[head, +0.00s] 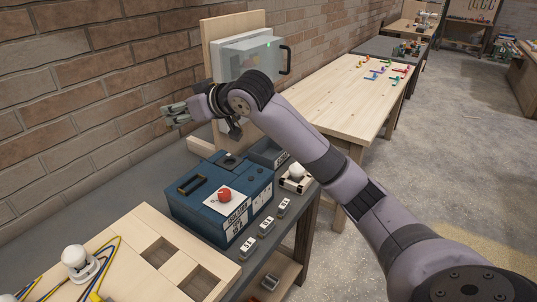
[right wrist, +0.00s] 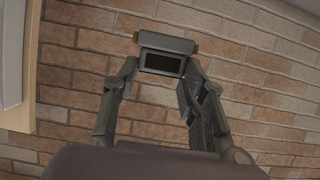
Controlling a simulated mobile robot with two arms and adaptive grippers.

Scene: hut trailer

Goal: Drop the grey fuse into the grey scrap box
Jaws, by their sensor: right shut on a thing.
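My right gripper (head: 175,112) is at the left of the head view, raised above the grey bench beside the brick wall. In the right wrist view its fingers (right wrist: 160,80) are closed on a grey block with a dark panel and brass-coloured ends, which looks like the grey fuse (right wrist: 160,43). The fuse is hard to make out in the head view. A small open grey box with a white label, which looks like the scrap box (head: 265,150), stands on the bench, lower and to the right of the gripper. My left gripper is not in view.
A blue case (head: 205,213) with a red knob stands in front of the grey box. Several small labelled blocks (head: 266,227) lie at the bench edge, near a white ball in a tray (head: 286,183). A clear-covered panel (head: 248,58) stands against the wall.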

